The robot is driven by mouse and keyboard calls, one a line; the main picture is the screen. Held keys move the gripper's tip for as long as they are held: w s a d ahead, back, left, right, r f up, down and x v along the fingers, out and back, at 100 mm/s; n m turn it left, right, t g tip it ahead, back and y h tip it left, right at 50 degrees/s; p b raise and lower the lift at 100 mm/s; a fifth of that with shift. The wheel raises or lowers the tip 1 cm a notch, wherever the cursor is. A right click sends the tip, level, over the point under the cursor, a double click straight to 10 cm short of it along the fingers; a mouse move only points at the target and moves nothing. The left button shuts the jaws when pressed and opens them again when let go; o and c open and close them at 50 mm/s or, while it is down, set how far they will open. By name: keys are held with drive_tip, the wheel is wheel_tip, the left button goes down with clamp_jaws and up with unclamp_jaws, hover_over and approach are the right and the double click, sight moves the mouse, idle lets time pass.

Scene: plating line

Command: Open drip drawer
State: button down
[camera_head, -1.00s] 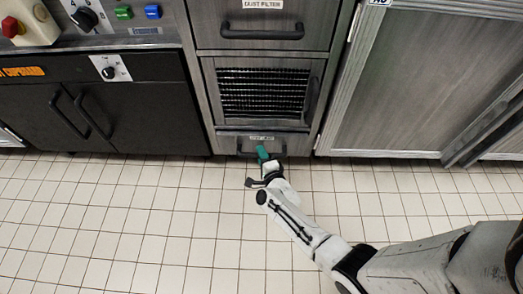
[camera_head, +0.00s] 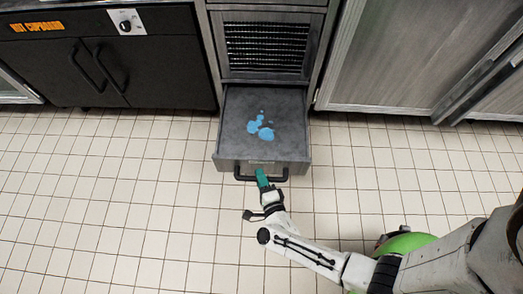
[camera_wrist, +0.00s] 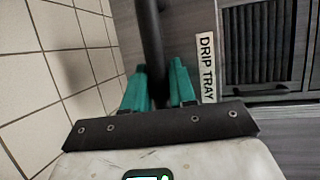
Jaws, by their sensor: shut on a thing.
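The drip drawer (camera_head: 235,140) stands pulled out from the bottom of the grey cabinet, below the slatted vent panel. Its grey inside floor shows, with several blue liquid patches (camera_head: 265,133) on it. Its dark bar handle (camera_head: 240,178) runs along the front. My gripper (camera_head: 262,178), with green fingers, is at the middle of this handle. In the wrist view, my gripper (camera_wrist: 160,88) is shut with one finger on each side of the dark handle (camera_wrist: 151,40). A "DRIP TRAY" label (camera_wrist: 207,65) is on the drawer front beside it.
A black cupboard (camera_head: 165,65) with two bar handles stands left of the drawer. A grey cabinet door (camera_head: 400,60) is at the right. The slatted vent panel (camera_head: 265,45) is above the drawer. The tiled floor (camera_head: 120,220) is clear on the left and in front.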

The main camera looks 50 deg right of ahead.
drive_tip(key=shift+s+a, duration=1)
drive_tip(key=shift+a, duration=0.2)
drive_tip(key=c, duration=1)
unclamp_jaws()
drive_tip(key=shift+w, duration=0.1)
drive_tip(key=p+v, duration=0.2)
drive_tip(key=v, duration=0.8)
drive_tip(key=shift+s+a, duration=0.2)
drive_tip(key=shift+s, duration=0.15)
